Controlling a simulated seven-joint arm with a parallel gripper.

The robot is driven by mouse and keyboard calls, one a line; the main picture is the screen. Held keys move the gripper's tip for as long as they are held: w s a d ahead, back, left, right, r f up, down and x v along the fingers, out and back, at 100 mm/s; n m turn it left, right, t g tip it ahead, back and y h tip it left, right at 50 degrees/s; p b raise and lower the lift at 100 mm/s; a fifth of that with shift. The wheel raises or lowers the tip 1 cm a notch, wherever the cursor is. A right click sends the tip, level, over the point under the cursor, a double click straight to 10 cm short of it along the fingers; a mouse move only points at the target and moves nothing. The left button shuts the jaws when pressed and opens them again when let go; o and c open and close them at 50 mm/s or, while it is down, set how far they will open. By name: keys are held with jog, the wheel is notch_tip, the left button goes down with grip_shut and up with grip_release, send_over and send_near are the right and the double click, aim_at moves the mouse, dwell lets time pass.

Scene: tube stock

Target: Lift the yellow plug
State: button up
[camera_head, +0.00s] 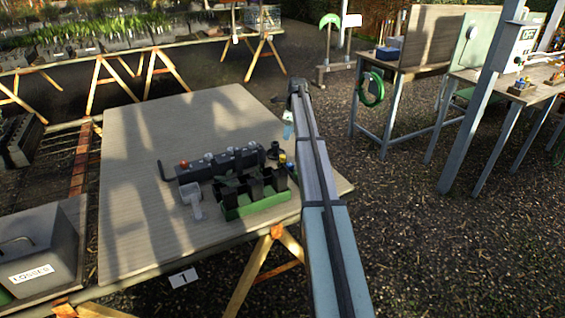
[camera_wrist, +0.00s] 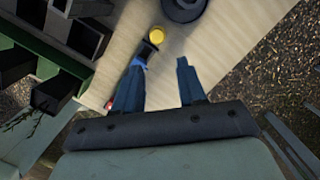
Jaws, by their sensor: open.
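The yellow plug (camera_wrist: 156,35) shows in the wrist view as a small round yellow top on a dark body, just beyond my fingertips. In the head view a small yellow spot (camera_head: 290,166) appears on the table beside the green tray, partly close to my arm. My gripper (camera_wrist: 160,64) is open, with empty space between its two blue-grey fingers. The plug lies ahead of the gap, nearer the left finger, and not between the fingers. In the head view my gripper (camera_head: 288,131) hangs above the table's right part. A small blue item (camera_wrist: 140,61) is at the left fingertip; whether they touch is unclear.
A green tray (camera_head: 258,207) with dark compartments stands left of the plug. A grey block row (camera_head: 217,167) lies behind it. A dark round piece (camera_wrist: 183,8) is close beyond the plug. A red spot (camera_wrist: 108,104) shows left of my fingers. The wooden table's (camera_head: 150,130) left and back are clear.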

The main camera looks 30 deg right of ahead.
send_over(283, 156)
jog(key=d, duration=0.1)
notch_tip(283, 156, down, 8)
jog(key=shift+r, duration=0.1)
jog(key=shift+w+a+f, duration=0.1)
jog(key=shift+a+f, duration=0.05)
jog(key=shift+f, duration=0.8)
jog(key=shift+w+a+f, duration=0.1)
jog(key=shift+a+f, duration=0.1)
jog(key=shift+f, duration=0.75)
jog(key=shift+a+f, duration=0.15)
jog(key=shift+f, duration=0.8)
jog(key=shift+c, duration=0.4)
grip_shut()
